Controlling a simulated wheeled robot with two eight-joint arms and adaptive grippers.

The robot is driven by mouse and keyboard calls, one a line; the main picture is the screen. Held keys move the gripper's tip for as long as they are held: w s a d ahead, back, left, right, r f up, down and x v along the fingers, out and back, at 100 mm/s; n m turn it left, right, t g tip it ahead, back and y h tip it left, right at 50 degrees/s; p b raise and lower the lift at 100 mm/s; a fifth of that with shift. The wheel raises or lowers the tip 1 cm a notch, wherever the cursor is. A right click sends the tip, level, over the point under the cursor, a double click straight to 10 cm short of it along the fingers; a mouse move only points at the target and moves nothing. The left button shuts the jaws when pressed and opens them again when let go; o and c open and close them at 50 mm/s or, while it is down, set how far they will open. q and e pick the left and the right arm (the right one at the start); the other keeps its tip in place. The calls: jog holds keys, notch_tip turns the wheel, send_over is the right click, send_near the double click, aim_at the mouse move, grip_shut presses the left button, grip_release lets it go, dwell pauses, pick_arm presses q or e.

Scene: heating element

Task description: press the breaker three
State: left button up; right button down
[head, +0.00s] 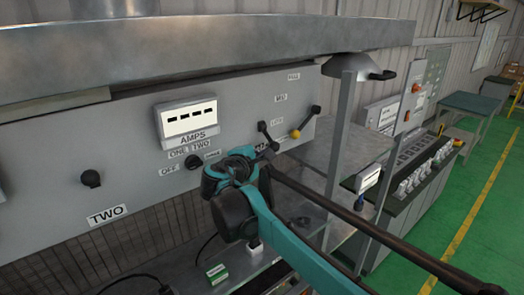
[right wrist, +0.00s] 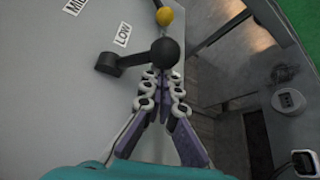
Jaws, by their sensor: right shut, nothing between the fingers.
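No label reading breaker three can be made out in either view. A console with rows of small switches (head: 424,166) stands at the right in the head view; I cannot tell whether breaker three is among them. My right gripper (head: 264,153) is in front of the grey wall panel, beside its levers. In the right wrist view its fingers (right wrist: 159,88) are shut and empty, with the tips close to a black ball-ended lever (right wrist: 163,52). I cannot tell whether they touch it. My left gripper is not in view.
The grey panel (head: 50,150) carries a display marked AMPS (head: 190,117), dark knobs and a yellow-ended lever (head: 296,134). A metal post (head: 339,130) stands right of the panel. A small green box (head: 217,274) lies below. Green floor (head: 490,215) is open at the right.

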aim_at(268, 135)
jog(key=shift+s+d+r+n+g+p, duration=0.25)
jog(key=shift+r+n+g+p, duration=0.15)
jog(key=shift+n+p, duration=0.15)
jog(key=r+n+g+p, duration=0.2)
jog(key=p, duration=0.1)
jog(key=s+r+n+g+h+p, duration=0.1)
jog(key=n, duration=0.1)
jog(key=shift+s+d+r+g+p, duration=0.1)
jog(key=shift+d+r+g+p, duration=0.2)
jog(key=shift+d+p, duration=0.1)
jog(key=shift+r+n+g+h+p, duration=0.4)
jog(key=shift+r+n+g+p, duration=0.25)
jog(key=shift+p, duration=0.1)
jog(key=shift+r+p, duration=0.45)
jog(key=shift+r, duration=0.25)
jog(key=shift+a, duration=0.1)
jog(key=v, duration=1.2)
